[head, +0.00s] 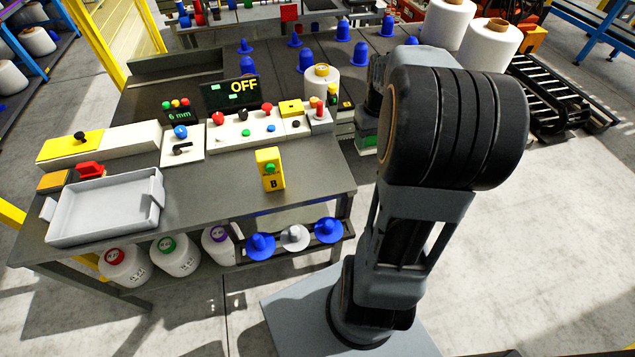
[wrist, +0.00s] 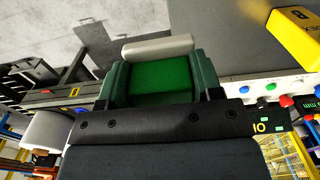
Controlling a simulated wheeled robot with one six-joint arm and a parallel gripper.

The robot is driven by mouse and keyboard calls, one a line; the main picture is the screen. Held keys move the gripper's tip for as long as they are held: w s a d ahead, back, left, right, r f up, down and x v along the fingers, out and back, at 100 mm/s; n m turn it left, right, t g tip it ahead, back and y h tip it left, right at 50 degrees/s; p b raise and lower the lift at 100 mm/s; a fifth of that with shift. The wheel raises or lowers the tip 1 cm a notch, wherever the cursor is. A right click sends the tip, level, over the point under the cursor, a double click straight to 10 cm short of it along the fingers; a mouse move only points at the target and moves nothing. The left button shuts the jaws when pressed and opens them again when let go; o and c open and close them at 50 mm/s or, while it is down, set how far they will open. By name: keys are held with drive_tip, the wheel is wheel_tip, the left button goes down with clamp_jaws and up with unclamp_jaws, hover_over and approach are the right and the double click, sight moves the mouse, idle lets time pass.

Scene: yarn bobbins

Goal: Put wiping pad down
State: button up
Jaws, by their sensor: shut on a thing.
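My gripper (wrist: 159,68) has dark green fingers and is shut on the wiping pad (wrist: 158,47). The pad shows a pale bar-like edge beyond the fingertips. A bright green face lies between the fingers; I cannot tell whether it belongs to the pad. In the head view my arm mostly hides the gripper, and only a dark green part (head: 367,137) shows beside the workbench's right edge. The workbench (head: 215,185) has a dark top. In the wrist view a pale floor lies beyond the pad, with the bench top at upper right.
A grey tray (head: 62,232) lies at the bench's front left. A yellow box marked B (head: 270,168) stands near the front right. Control panels and an OFF display (head: 231,96) line the back. Blue cones and white bobbins stand behind. Bench space between tray and yellow box is clear.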

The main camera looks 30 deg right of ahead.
sight(370, 145)
wheel_tip(370, 145, down, 4)
drive_tip(key=shift+w+r+b, duration=0.1)
drive_tip(key=shift+b, duration=1.15)
drive_tip(key=w+a+f, duration=0.8)
drive_tip(key=a, duration=0.1)
drive_tip(key=shift+w+a+f+b, duration=0.3)
drive_tip(key=shift+f+b, duration=0.05)
drive_tip(key=shift+f, duration=0.05)
drive_tip(key=shift+w+a+f, duration=0.2)
drive_tip(key=shift+a+f, duration=0.1)
drive_tip(key=shift+f, duration=0.15)
drive_tip(key=shift+w+a+f, duration=0.1)
drive_tip(key=shift+w+f, duration=0.05)
drive_tip(key=shift+f, duration=1.55)
drive_tip(key=shift+f+b, duration=0.2)
drive_tip(key=shift+b, duration=0.15)
drive_tip(key=o, duration=0.9)
